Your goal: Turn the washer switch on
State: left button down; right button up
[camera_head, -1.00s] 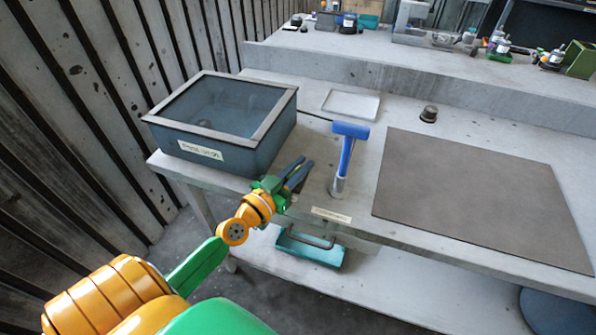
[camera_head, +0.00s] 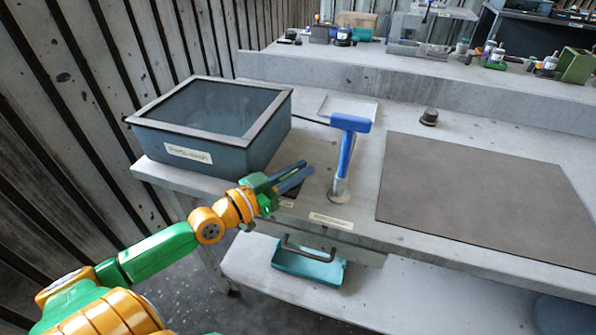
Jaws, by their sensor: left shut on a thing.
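The washer is a blue-grey box (camera_head: 188,159) with a pale framed, see-through top and a front label, on the left of the bench. My left gripper (camera_head: 300,176) is just right of the washer's front corner, over the bench's front part. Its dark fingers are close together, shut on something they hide. A dark patch (camera_head: 296,192) shows beside and below the fingers, with a small label in front. I cannot make out the washer switch clearly. My right gripper is not in view.
A blue-headed upright tool (camera_head: 350,123) stands close right of my left fingers. A grey mat (camera_head: 470,190) covers the right of the bench. A pale tray (camera_head: 347,107) and a small dark knob (camera_head: 429,116) lie behind. A teal tray (camera_head: 308,265) sits below.

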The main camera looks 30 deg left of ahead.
aim_at(280, 180)
pick_arm(q)
jog(key=c, duration=0.9)
grip_release()
jog(key=shift+w, duration=0.1)
jog(key=shift+o, duration=0.2)
jog(key=shift+s+a+f, duration=0.1)
jog(key=shift+s, duration=0.25)
jog(key=v, duration=0.4)
jog(key=shift+s+b, duration=0.2)
jog(key=shift+b, duration=0.15)
jog(key=shift+v, duration=1)
